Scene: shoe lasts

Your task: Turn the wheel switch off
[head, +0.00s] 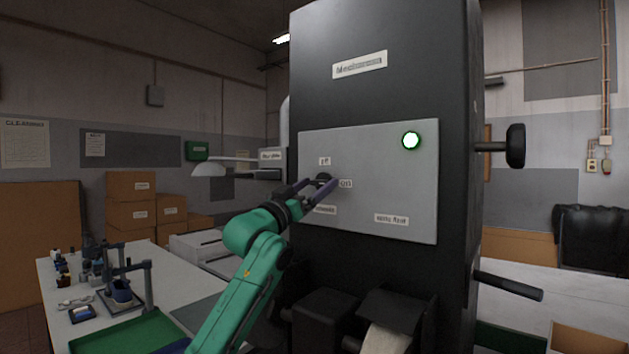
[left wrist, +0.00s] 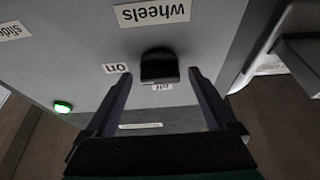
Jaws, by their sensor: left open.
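The wheel switch is a small black knob (left wrist: 159,66) on the grey panel (head: 380,150) of a tall dark machine. In the left wrist view it shows upside down between labels reading "on" (left wrist: 116,69), "off" (left wrist: 162,87) and "wheels" (left wrist: 151,11). My left gripper (head: 322,181) is open at the panel. Its fingers stand on either side of the knob, with a visible gap on each side in the left wrist view (left wrist: 160,73). In the head view the fingers partly hide the knob. My right gripper is not in view.
A black handle (head: 515,146) and a lower bar (head: 508,286) stick out from the machine's right side. Below the panel, dark housings (head: 396,308) jut forward. A white bench (head: 60,300) with small tools stands at left, with cardboard boxes (head: 131,186) behind.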

